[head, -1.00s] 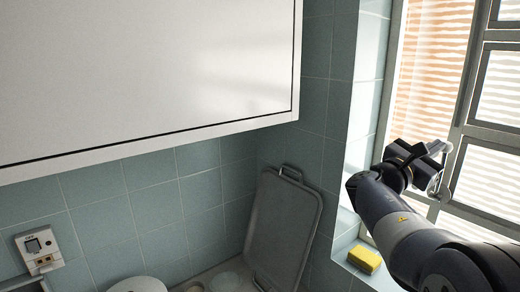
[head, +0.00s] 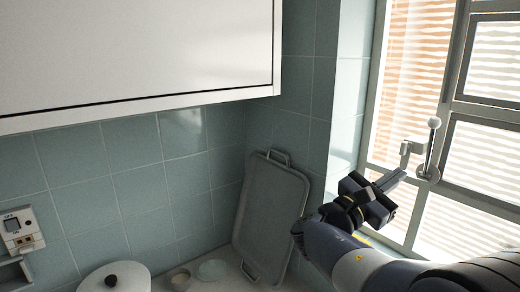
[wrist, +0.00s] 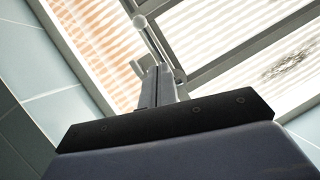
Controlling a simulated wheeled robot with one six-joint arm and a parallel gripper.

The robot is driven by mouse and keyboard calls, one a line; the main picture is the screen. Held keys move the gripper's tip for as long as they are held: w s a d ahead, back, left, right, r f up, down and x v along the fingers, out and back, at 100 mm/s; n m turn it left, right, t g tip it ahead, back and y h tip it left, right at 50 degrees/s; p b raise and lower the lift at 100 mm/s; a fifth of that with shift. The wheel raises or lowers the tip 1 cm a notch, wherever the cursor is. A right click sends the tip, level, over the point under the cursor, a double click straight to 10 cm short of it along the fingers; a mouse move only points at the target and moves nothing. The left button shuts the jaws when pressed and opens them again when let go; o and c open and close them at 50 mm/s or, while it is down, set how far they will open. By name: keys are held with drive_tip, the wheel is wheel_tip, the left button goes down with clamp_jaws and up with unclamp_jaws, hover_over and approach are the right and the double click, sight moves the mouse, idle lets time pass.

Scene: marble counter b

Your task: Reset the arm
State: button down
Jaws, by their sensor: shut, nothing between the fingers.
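My gripper (head: 393,180) is in the right part of the head view, in front of the window. Its fingers are shut with nothing between them. They point up and right, close to the window handle (head: 428,152); I cannot tell whether they touch it. In the wrist view the shut fingers (wrist: 157,88) stand upright at the middle, with the handle (wrist: 146,40) just behind them.
A grey tray (head: 268,215) leans in the tiled corner behind my arm. A white wall cabinet (head: 140,45) hangs at the upper left. A pot lid with a black knob (head: 112,281) and small dishes (head: 212,269) are below. The window (head: 480,130) fills the right side.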

drive_tip(key=shift+s+a+f+m+h+b, duration=0.15)
drive_tip(key=shift+f+m+h+b, duration=0.25)
drive_tip(key=shift+f+h+b, duration=0.85)
drive_tip(key=shift+f+y+b, duration=0.1)
drive_tip(key=shift+y+b, duration=0.15)
drive_tip(key=shift+b, duration=0.4)
drive_tip(key=shift+f, duration=0.1)
